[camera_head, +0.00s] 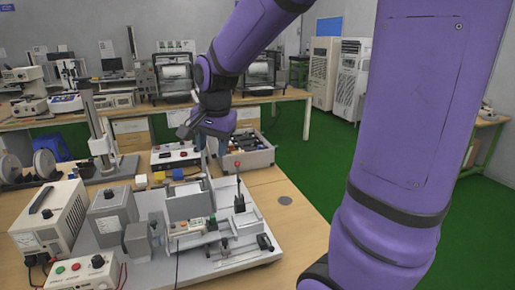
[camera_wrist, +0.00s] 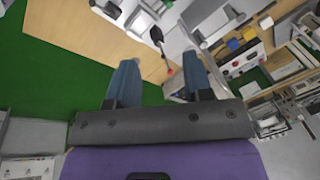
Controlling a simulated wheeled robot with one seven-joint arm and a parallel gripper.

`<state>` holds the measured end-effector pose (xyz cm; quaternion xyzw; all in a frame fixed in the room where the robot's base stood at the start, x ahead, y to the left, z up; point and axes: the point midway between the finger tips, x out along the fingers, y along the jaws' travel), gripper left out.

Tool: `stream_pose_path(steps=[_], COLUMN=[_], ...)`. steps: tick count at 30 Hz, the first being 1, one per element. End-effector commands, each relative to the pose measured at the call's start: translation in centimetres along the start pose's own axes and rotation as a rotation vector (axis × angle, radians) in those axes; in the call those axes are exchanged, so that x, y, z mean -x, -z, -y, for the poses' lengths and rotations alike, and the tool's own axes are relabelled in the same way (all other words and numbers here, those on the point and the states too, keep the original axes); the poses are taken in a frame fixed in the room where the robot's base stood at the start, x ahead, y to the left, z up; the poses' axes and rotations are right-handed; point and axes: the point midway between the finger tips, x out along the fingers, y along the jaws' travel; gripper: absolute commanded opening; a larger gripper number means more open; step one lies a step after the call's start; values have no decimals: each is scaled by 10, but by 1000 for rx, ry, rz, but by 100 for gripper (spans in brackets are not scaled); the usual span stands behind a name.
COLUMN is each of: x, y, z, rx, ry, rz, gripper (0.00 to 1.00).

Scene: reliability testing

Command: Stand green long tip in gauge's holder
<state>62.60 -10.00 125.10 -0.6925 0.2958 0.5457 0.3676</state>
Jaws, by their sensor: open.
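My gripper (camera_head: 212,152) hangs above the back part of the test fixture (camera_head: 256,256) on the wooden table. It also shows in the wrist view (camera_wrist: 159,62), with its two blue fingers wide apart and nothing held between them. A small green piece (camera_head: 212,221) shows on the fixture near a small red-and-white block; it is too small to tell if it is the long tip. A black stand with a red-topped rod (camera_head: 238,180) rises from the fixture, below and right of my gripper. I cannot tell which part is the gauge's holder.
A grey meter box (camera_head: 49,222) and a button box (camera_head: 90,270) stand left of the fixture. A column stand (camera_head: 98,135) rises behind them. An open grey tray (camera_head: 247,153) lies behind my gripper. Bare tabletop (camera_head: 305,230) is free at the right.

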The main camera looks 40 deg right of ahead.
Motion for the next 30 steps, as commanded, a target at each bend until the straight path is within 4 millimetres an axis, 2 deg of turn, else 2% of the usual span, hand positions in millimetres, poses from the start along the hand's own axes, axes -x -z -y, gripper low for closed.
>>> stream_pose_path(steps=[1,6,15,24,30], x=[12,42,83,105,109], y=[-8,-31,-72,-109,-121], z=[-6,-27,-70,-113,-127], rx=[52,236,559,856,960], ry=[14,47,93,119,123], rz=[-10,-39,-103,-176,-202], gripper=[46,46,46,46,46])
